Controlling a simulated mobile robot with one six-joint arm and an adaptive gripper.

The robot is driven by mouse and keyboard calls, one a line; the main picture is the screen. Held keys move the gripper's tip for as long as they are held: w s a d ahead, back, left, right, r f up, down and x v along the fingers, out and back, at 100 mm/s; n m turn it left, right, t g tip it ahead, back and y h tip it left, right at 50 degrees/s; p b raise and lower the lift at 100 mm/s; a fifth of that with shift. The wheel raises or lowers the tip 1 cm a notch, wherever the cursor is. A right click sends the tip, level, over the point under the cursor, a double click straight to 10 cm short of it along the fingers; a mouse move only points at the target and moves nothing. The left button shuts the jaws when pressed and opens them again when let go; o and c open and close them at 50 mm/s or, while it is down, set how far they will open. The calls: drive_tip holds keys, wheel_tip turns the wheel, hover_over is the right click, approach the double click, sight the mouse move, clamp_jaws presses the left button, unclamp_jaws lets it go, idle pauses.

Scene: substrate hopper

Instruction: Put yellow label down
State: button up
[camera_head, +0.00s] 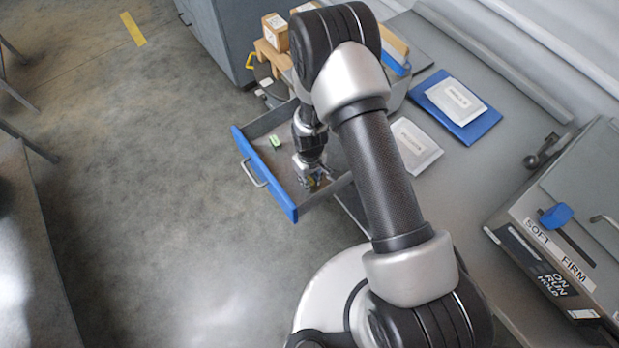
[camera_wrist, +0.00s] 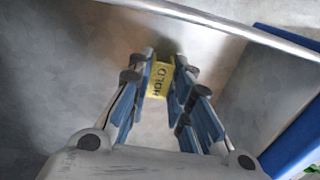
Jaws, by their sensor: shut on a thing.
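The yellow label (camera_wrist: 159,80) reads "HOLD" in the wrist view. It sits between the two fingertips of my gripper (camera_wrist: 163,72), which is shut on it. In the head view my gripper (camera_head: 313,178) points down inside the open drawer (camera_head: 269,190), near its front right corner, and a bit of yellow shows at the fingertips. The drawer has a blue front and a metal handle. Whether the label touches the drawer floor I cannot tell.
A small green item (camera_head: 276,143) lies in the drawer. On the bench are a white packet (camera_head: 415,144), a blue mat (camera_head: 478,125) with another packet (camera_head: 455,101), and a machine marked "SOFT FIRM" (camera_head: 556,245) at the right. Wooden blocks (camera_head: 275,33) stand behind.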

drive_tip(key=o, duration=0.7)
drive_tip(key=s+d+r+m+t+p, duration=0.1)
drive_tip(key=d+r+m+p, duration=0.15)
drive_tip(key=r, duration=1.55)
drive_tip(key=s+d+r+m+t+p, duration=0.15)
drive_tip(key=d+r, duration=0.25)
drive_tip(key=r, duration=1.4)
drive_tip(key=s+d+r+m+t, duration=0.1)
drive_tip(key=s+d+r, duration=0.2)
drive_tip(key=s+r, duration=0.4)
drive_tip(key=s+d+r+m+t, duration=0.1)
drive_tip(key=s+d+r, duration=0.2)
drive_tip(key=s+r, duration=0.3)
drive_tip(key=s, duration=0.4)
drive_tip(key=shift+r+m, duration=0.4)
